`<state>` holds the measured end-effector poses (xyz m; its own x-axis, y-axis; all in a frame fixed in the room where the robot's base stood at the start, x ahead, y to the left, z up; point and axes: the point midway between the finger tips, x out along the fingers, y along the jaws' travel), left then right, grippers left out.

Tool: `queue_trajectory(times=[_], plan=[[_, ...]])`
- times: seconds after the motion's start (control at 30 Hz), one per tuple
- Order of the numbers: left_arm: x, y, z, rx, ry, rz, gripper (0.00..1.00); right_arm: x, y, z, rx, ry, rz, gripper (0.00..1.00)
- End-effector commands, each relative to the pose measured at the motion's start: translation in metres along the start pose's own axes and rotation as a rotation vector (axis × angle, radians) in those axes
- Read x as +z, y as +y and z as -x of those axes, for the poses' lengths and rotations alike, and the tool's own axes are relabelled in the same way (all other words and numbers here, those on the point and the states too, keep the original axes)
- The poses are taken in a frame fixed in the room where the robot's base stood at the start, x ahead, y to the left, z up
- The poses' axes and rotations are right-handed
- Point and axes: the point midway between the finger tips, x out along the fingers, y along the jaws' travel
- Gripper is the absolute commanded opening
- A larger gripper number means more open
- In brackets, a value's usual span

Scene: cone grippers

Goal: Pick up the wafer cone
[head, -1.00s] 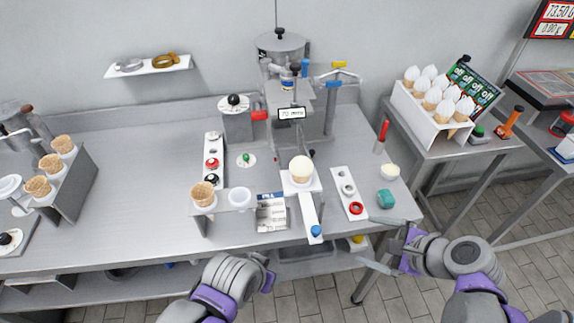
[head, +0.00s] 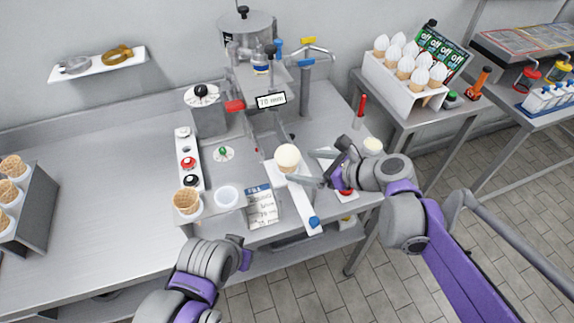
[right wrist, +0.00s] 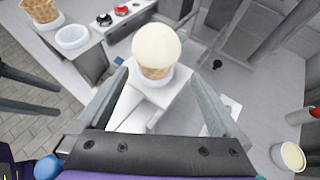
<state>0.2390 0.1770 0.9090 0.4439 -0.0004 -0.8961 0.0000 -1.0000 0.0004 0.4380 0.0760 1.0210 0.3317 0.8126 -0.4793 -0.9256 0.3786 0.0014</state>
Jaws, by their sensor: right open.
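A wafer cone (head: 287,167) with a pale round scoop on top stands upright in a white holder at the end of a narrow white bar. In the right wrist view the same cone (right wrist: 155,72) shows straight ahead, framed by the two fingertips. My right gripper (head: 311,167) is open and empty, just right of the cone, its fingers pointing at it. I cannot tell whether the fingertips reach past its near side. An empty wafer cone (head: 187,201) stands in a holder to the left. My left gripper (head: 242,253) is low in front of the table; its jaws are unclear.
A white cup (head: 228,196) and a printed card (head: 262,206) lie left of the bar. A machine (head: 262,75) with a display stands behind the cone. A rack of topped cones (head: 396,88) is at the right. The left tabletop (head: 105,170) is clear.

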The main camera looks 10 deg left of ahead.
Motion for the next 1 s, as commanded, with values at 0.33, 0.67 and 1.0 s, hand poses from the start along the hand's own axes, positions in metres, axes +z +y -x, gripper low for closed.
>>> queue_trajectory(times=[0.33, 0.67, 1.0], plan=[[-0.004, 0.000, 0.005, 0.000, 0.003, 0.000, 0.58, 0.012, 0.007, -0.043, 0.002, 0.001, 0.002, 1.00], [-0.004, 0.000, 0.005, 0.000, 0.003, 0.000, 0.58, 0.011, 0.007, -0.053, 0.000, 0.001, 0.001, 1.00], [-0.004, 0.000, 0.005, 0.000, 0.003, 0.000, 0.58, 0.011, 0.007, -0.052, 0.000, 0.001, 0.001, 0.48]])
